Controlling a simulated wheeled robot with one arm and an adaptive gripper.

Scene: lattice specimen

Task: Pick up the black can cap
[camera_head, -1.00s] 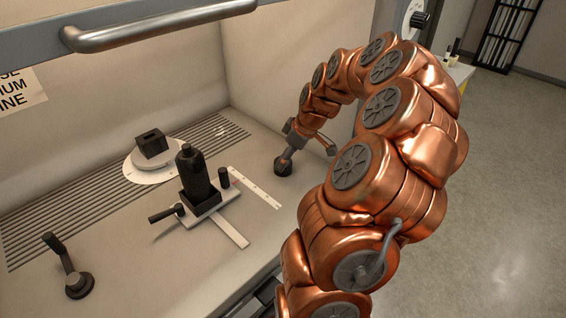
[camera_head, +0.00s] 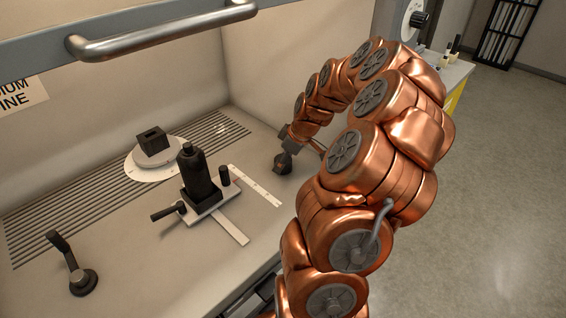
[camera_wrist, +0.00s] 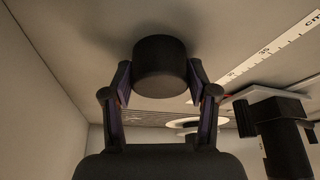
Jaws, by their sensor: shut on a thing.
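My gripper (camera_wrist: 160,80) is shut on the black can cap (camera_wrist: 160,62), a short dark cylinder held between the two fingers in the wrist view. In the head view my gripper (camera_head: 287,150) is at the right of the bench, with the cap (camera_head: 282,163) as a small dark shape at its tip. I cannot tell for sure whether the cap touches the bench or hangs just above it. Part of the gripper is hidden by its own links.
A black lever (camera_head: 77,275) stands front left. A side wall rises close behind my gripper.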

